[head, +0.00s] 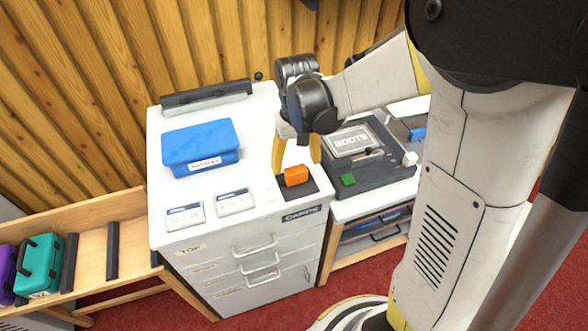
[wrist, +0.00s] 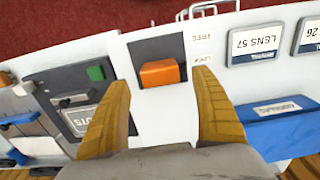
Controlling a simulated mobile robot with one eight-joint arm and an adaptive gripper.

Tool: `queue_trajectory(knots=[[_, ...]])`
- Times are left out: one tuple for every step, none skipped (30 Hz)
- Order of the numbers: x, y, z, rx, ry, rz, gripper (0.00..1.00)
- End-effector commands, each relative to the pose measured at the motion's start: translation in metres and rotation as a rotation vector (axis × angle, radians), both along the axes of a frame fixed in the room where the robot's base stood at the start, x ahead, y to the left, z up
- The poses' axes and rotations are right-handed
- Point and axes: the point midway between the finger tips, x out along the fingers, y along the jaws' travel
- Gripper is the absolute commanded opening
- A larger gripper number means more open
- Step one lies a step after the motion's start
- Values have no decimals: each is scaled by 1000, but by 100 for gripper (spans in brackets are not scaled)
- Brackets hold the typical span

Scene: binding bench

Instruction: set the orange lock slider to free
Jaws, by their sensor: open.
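The orange lock slider (head: 297,176) is a small block on a dark track on the white cabinet top, near its front right corner. In the wrist view the slider (wrist: 160,72) sits at the end of the dark track (wrist: 152,47) nearer my gripper, beside the label that appears to read LOCK. The FREE label (wrist: 195,37) is beside the far end, which is bare. My gripper (head: 297,158) is open and points down over the slider. In the wrist view its yellow fingers (wrist: 164,88) stand on either side of the slider's line, apart from it.
A blue box (head: 200,145) and two labelled cards (head: 235,202) lie on the cabinet top to the left. A dark BOOTS unit (head: 365,160) with a green block (head: 348,180) stands close on the right. Drawer handles (head: 253,246) project at the front.

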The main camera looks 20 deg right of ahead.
Motion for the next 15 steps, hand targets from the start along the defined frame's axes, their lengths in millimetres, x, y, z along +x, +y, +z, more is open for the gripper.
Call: queue_trajectory(knots=[[0, 0, -12, 0, 0, 0, 76], [0, 0, -16, 0, 0, 0, 76], [0, 0, -22, 0, 0, 0, 76], [0, 0, -25, 0, 0, 0, 76], [0, 0, -28, 0, 0, 0, 76], [0, 0, -31, 0, -1, 0, 76], [0, 0, -33, 0, -1, 0, 76], [0, 0, -35, 0, -1, 0, 76], [0, 0, -36, 0, -1, 0, 76], [0, 0, -37, 0, -1, 0, 76], [0, 0, -37, 0, -1, 0, 76], [0, 0, -37, 0, -1, 0, 76], [0, 0, -37, 0, -1, 0, 76], [0, 0, -37, 0, -1, 0, 76], [0, 0, -37, 0, -1, 0, 76]])
